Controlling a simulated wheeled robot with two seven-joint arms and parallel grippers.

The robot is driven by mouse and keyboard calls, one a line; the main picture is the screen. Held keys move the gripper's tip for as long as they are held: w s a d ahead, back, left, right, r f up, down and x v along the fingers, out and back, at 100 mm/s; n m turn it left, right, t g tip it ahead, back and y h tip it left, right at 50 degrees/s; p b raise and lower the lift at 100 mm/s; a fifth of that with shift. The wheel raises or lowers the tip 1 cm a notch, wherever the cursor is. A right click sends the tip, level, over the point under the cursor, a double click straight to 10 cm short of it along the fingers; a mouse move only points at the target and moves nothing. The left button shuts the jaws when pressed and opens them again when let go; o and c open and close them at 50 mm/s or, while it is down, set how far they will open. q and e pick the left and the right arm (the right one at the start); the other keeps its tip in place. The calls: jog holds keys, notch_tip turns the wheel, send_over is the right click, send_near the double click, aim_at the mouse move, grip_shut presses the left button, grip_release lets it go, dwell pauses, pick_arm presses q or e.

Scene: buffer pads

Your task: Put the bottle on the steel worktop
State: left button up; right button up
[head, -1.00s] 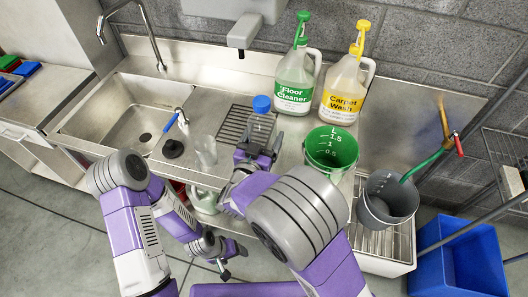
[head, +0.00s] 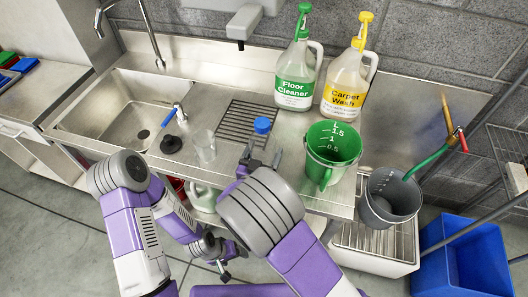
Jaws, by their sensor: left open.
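The clear bottle with a blue cap (head: 262,126) stands upright on the steel worktop (head: 199,112), at the front right of the slotted drain area. My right gripper (head: 263,155) is just in front of it. Its two dark fingers are spread apart, one toward each side of the bottle. I cannot tell whether they still touch it, and the lower part of the bottle is partly hidden. My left gripper (head: 225,268) hangs low in front of the counter, away from the bottle, open and empty.
A green measuring bucket (head: 333,150) stands close to the right of the bottle. A glass (head: 204,146) stands to its left. The Floor Cleaner jug (head: 296,80) and Carpet Wash jug (head: 344,90) stand behind. The sink (head: 125,108) is at the left.

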jog(key=shift+f, duration=0.2)
jog(key=o, duration=0.9)
jog(key=shift+r, duration=0.15)
jog(key=shift+s+a+r, duration=0.1)
jog(key=shift+s, duration=0.1)
jog(key=p+v, duration=0.1)
jog(key=v, duration=1)
jog(key=shift+s, duration=0.3)
jog(key=shift+a, duration=0.1)
